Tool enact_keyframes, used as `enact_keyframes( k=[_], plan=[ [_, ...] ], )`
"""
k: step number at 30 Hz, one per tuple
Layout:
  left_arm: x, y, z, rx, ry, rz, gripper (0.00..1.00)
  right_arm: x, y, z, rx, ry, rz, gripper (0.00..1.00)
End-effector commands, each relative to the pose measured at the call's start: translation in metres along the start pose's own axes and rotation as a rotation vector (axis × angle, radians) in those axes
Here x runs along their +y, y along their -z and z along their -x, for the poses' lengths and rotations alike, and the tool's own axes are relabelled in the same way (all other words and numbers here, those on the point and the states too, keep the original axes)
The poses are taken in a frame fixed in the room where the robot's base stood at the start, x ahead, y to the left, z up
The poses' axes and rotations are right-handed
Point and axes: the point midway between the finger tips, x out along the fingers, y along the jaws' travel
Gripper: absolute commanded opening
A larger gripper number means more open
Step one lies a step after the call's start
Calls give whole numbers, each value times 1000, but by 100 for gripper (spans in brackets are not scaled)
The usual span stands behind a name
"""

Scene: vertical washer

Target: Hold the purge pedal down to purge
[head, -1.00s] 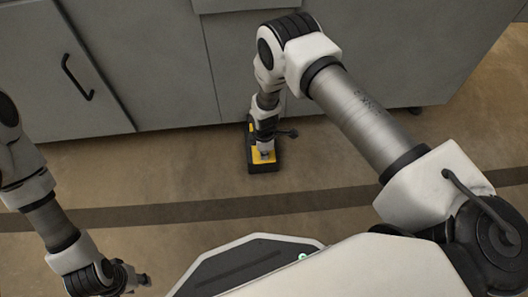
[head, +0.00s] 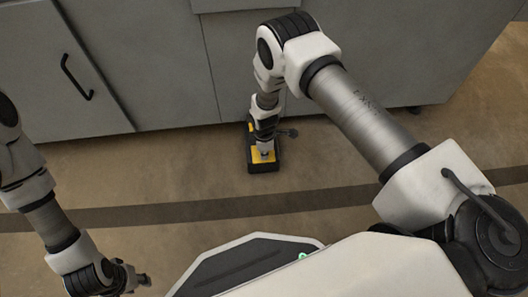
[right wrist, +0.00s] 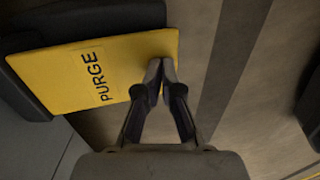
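The purge pedal is a yellow plate (right wrist: 95,65) marked PURGE on a black base (right wrist: 110,20). In the head view the pedal's black base (head: 264,167) sits on the floor at the foot of the grey cabinet. My right gripper (right wrist: 160,66) points down with its fingertips together and nothing between them. The tips are over the plate's edge and appear to touch it; how far the plate is pressed I cannot tell. In the head view my right gripper (head: 264,154) stands on the pedal. My left gripper (head: 143,280) is at the lower left, away from the pedal, its fingers too small to judge.
A grey cabinet (head: 160,70) with a black door handle (head: 76,78) stands right behind the pedal. A dark stripe (head: 200,211) crosses the brown floor. The floor left of the pedal is clear.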

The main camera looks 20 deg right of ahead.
Motion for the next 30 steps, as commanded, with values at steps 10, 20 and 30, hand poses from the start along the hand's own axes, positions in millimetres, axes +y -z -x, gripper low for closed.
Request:
enact_keyframes(
  k=[10,20,30],
  plan=[
    [0,0,60,0,0,-1,37,-11,4,57,-2,2,-4,0],
    [1,0,101,-1,0,-1,37,-29,4,126,-2,-1,-5,0],
    [1,0,107,-1,0,-1,37,-33,5,137,-1,-3,-6,0]
  ],
)
